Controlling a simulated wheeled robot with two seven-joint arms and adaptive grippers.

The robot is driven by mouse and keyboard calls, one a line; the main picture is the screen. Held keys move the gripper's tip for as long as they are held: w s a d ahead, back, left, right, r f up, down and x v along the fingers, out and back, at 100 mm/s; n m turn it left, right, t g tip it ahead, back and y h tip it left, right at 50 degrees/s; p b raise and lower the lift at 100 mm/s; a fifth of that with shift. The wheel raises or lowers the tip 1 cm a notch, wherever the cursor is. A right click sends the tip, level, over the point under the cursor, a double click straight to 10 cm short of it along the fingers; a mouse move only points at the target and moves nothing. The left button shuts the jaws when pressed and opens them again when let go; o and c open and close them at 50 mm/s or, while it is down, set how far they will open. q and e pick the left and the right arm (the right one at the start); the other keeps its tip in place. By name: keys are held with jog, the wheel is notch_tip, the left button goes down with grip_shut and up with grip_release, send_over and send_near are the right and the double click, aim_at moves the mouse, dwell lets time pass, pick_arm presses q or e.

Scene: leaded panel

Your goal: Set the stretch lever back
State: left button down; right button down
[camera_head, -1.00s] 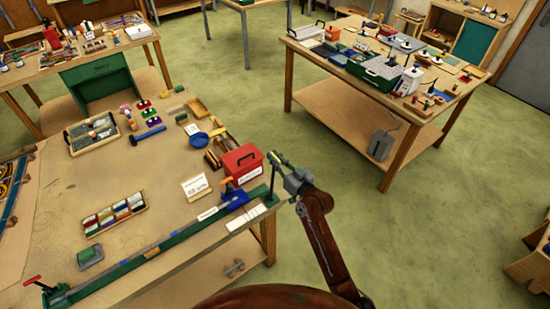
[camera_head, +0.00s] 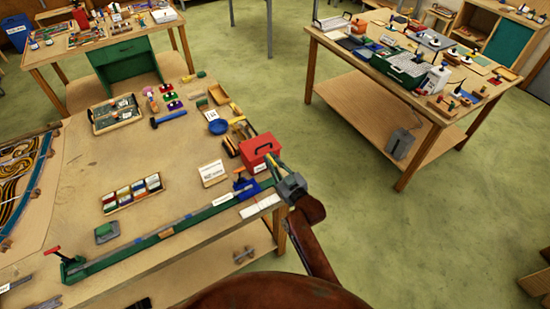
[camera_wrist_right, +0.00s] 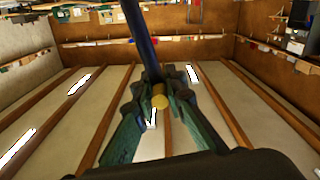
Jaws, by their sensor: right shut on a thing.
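The long green stretching rail (camera_head: 165,232) lies along the bench's front edge. Its right end carries a dark upright lever, mostly hidden behind my right gripper (camera_head: 272,155) in the head view. In the right wrist view, a dark blue lever shaft (camera_wrist_right: 137,30) runs into my right gripper (camera_wrist_right: 158,98), with a round yellow end (camera_wrist_right: 160,101) between the fingers. The right gripper is shut on this lever. A blue clamp block (camera_head: 246,188) sits on the rail just left of the lever. A red handle (camera_head: 60,252) stands at the rail's left end. My left gripper is not in view.
A red toolbox (camera_head: 259,150) stands close behind the gripper, with a white card (camera_head: 212,174) to its left. A tray of coloured pieces (camera_head: 131,194) lies mid-bench. Another crowded table (camera_head: 340,40) stands to the right, with open floor between.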

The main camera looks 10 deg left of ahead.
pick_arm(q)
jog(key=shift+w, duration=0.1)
pick_arm(e)
jog(key=shift+s+a+f, duration=0.15)
jog(key=shift+f, duration=0.05)
jog(key=c, duration=2)
grip_release()
jog(key=shift+s, duration=0.1)
jog(key=shift+c, duration=0.2)
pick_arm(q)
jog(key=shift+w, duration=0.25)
pick_arm(e)
jog(key=shift+o, duration=0.4)
jog(key=shift+r, duration=0.1)
jog(key=v, duration=1.1)
jog(key=shift+s+d, duration=0.2)
jog(key=shift+d, duration=0.2)
